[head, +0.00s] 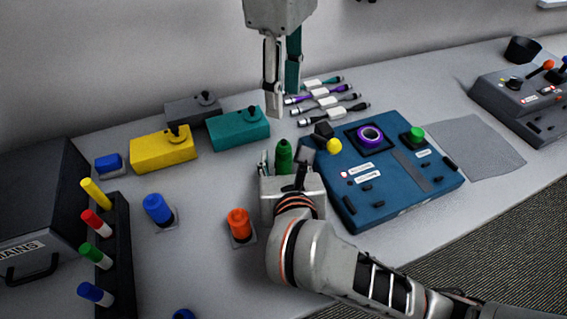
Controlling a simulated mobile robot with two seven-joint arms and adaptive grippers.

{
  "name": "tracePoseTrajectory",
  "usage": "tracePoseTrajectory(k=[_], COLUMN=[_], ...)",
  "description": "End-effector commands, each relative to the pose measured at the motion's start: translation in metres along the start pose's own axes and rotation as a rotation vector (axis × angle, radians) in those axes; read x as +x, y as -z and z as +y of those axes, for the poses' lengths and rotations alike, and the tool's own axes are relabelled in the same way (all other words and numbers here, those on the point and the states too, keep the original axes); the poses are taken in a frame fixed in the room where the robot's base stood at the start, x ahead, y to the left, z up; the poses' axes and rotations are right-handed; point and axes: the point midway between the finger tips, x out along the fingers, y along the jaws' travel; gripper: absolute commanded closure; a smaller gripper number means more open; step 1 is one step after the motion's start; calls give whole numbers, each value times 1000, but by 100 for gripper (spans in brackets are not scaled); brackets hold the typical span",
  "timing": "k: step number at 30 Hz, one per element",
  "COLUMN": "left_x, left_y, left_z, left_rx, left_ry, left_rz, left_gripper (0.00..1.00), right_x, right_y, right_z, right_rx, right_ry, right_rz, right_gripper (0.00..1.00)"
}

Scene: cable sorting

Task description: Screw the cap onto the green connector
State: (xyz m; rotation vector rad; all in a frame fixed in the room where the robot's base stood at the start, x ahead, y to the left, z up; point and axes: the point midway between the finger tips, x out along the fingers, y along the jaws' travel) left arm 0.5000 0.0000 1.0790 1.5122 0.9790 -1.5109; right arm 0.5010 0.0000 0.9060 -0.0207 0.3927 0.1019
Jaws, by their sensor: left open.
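A green piece with a tapered top (284,152) stands upright just behind my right gripper. It looks like the green connector; its lower part is hidden, and I cannot tell whether a cap sits on it. My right gripper (283,168) is low over the table with its fingers around or beside this piece. I cannot tell whether they touch it. My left gripper (283,100) hangs above and behind it, pointing down, open and empty. A green-and-white cylinder (95,254) leans in a black rack (119,240) at the left.
Blue (157,208) and orange (239,223) connectors stand on the table. Yellow (160,150), teal (236,131) and grey boxes are behind. A blue control panel (362,206) is close on the right. Several cables (330,100) lie behind it. A black case (35,195) stands left.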

Motion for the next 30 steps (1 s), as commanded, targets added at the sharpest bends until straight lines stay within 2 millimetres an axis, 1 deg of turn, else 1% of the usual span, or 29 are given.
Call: tracePoseTrajectory(k=[4,7,15,18,21,24,30], left_x=[0,0,0,0,0,0,0], left_y=[0,0,0,0,0,0,0], left_z=[0,0,0,0,0,0,0], left_rx=[0,0,0,0,0,0,0], left_ry=[0,0,0,0,0,0,0], left_rz=[0,0,0,0,0,0,0], left_gripper=[60,60,60,60,60,60,60], right_x=[-1,-8,-50,-63,-72,-75,-75], right_y=[0,0,0,1,0,0,0], right_z=[0,1,1,1,1,0,0], right_rx=[0,2,6,3,2,0,0], right_ry=[-1,-2,-3,-3,-2,0,0], right_rz=[0,1,3,3,1,0,0], right_gripper=[58,58,58,58,58,58,58])
